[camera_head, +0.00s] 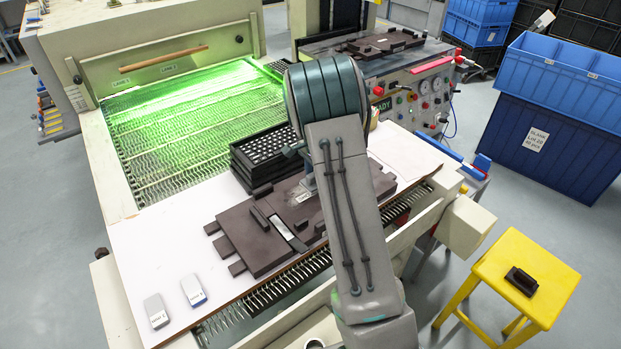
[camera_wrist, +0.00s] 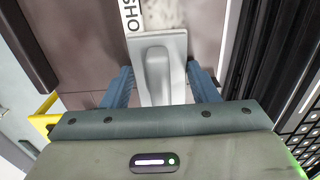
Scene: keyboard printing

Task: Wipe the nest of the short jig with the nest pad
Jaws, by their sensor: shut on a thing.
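My gripper (camera_wrist: 158,82) is shut on a light grey pad with a raised grip (camera_wrist: 158,68), one blue finger on each side. I take it as the nest pad. It is over the brown short jig (camera_wrist: 85,35), whose white label (camera_wrist: 132,14) reads "SHO", the rest cut off. A pale speckled strip (camera_wrist: 165,12), apparently the nest, shows just ahead of the pad. I cannot tell whether the pad touches it. In the head view the short jig (camera_head: 286,193) lies partly behind my arm, which hides most of the gripper and pad.
Another brown jig (camera_head: 247,240) lies to the left on the white table (camera_head: 150,238). Two small grey pads (camera_head: 156,310) (camera_head: 193,290) lie at the front left. Black trays (camera_head: 262,152) are stacked behind the jigs, beside the green-lit conveyor (camera_head: 190,110). A yellow stool (camera_head: 510,262) stands right.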

